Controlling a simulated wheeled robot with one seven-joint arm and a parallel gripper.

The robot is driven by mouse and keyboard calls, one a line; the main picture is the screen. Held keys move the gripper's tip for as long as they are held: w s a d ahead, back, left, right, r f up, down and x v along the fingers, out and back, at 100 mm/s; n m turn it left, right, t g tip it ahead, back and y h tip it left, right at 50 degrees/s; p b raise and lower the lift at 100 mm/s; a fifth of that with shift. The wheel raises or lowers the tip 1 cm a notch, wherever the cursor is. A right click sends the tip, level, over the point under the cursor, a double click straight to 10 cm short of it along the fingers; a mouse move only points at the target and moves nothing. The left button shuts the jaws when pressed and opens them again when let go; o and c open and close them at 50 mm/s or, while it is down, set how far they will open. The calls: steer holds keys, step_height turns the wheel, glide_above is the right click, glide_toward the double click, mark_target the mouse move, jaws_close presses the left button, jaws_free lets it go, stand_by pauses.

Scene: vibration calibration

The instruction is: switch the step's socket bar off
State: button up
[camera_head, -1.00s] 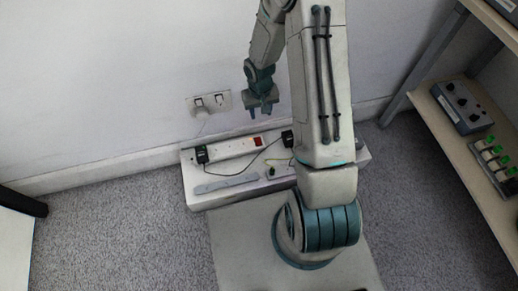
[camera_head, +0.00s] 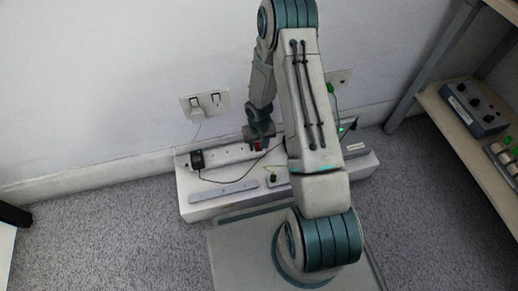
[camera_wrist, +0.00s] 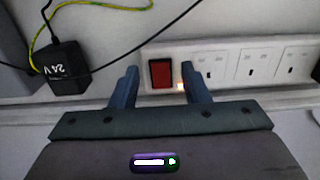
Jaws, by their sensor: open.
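The white socket bar (camera_head: 228,154) lies along the back of the white step (camera_head: 200,209), against the wall. In the wrist view the bar (camera_wrist: 235,68) shows its red rocker switch (camera_wrist: 160,73) at its left end, with several sockets to the right. My gripper (camera_head: 259,135) is down at the bar's switch end. In the wrist view my open gripper (camera_wrist: 159,78) has one finger on each side of the switch, with nothing held. I cannot tell whether the fingertips touch the bar.
A black 24 V adapter (camera_wrist: 65,62), a yellow-green wire (camera_wrist: 48,22) and a black cable lie close to the left finger. A black plug (camera_head: 197,160) sits in the bar's far end. A wall socket (camera_head: 218,101) is above. A shelf (camera_head: 440,112) stands at the right.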

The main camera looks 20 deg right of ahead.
steer(key=shift+f, duration=0.75)
